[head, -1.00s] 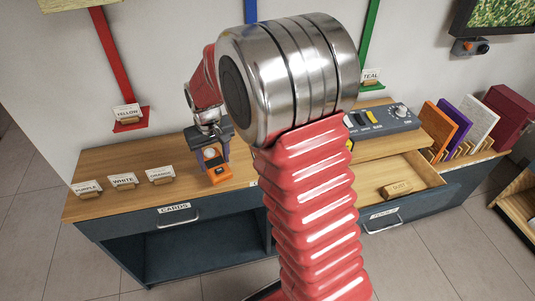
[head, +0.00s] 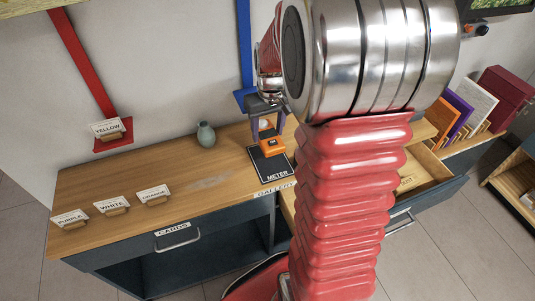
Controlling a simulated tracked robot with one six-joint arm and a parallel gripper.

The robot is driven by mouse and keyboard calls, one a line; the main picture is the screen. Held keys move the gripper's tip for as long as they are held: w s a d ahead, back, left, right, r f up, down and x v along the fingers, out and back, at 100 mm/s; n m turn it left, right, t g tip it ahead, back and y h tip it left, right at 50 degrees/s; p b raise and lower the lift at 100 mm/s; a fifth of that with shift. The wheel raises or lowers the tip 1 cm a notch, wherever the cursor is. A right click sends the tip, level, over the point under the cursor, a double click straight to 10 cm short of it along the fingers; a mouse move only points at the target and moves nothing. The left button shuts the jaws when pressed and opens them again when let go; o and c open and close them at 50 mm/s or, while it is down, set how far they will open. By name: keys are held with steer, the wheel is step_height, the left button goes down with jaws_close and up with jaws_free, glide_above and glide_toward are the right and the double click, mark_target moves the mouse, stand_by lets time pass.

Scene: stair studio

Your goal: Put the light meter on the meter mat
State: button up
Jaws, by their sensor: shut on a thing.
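The light meter (head: 272,146) is orange with a pale dome and shows in the head view between the fingers of my gripper (head: 268,131). My gripper is shut on it, pointing down. The meter mat (head: 276,172) is a dark rectangle lettered METER on the wooden counter top. The light meter appears over the far part of the mat; I cannot tell whether it touches the mat. My own arm hides the counter just right of the mat.
Cards marked PURPLE (head: 70,219), WHITE (head: 112,205) and ORANGE (head: 154,195) stand at the counter's left. A grey-green vase (head: 206,134) stands near the wall. An open drawer (head: 425,172) juts out at right. The counter between cards and mat is clear.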

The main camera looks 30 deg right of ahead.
steer(key=shift+d+r, duration=0.1)
steer(key=shift+d, duration=0.3)
steer(key=shift+f, duration=3.15)
steer(key=shift+f, duration=0.1)
steer(key=shift+f, duration=1.75)
steer(key=o, duration=1.1)
steer(key=shift+f, duration=0.1)
steer(key=shift+o, duration=0.2)
